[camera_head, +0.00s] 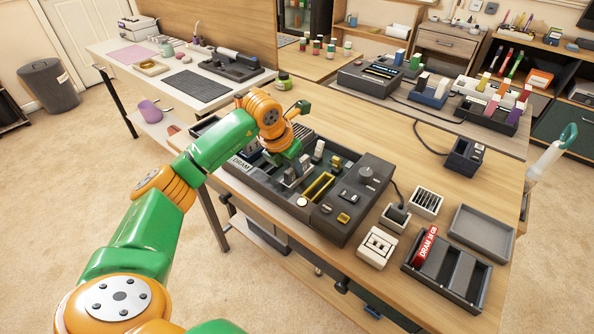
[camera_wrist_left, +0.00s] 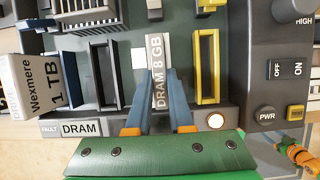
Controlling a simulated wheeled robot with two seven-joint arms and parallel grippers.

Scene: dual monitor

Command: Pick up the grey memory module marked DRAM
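The grey memory module (camera_wrist_left: 158,80), lettered DRAM 8 GB, stands in the dark board of the tester unit, seen from above in the left wrist view. My left gripper (camera_wrist_left: 160,72) reaches down over it, with one blue-grey finger along each side. The fingers look closed against its sides, with no clear gap. In the head view my left gripper (camera_head: 290,172) is over the tester unit (camera_head: 350,215), and the arm hides much of that spot. The module's lower edge is hidden. My right gripper is not in view.
An empty yellow-framed slot (camera_wrist_left: 206,65) is just right of the module. A white 1 TB block (camera_wrist_left: 30,85) stands at the left. A red DRAM module (camera_head: 425,246) lies in a divided dark tray (camera_head: 486,285). An empty grey tray (camera_head: 482,230) is behind it.

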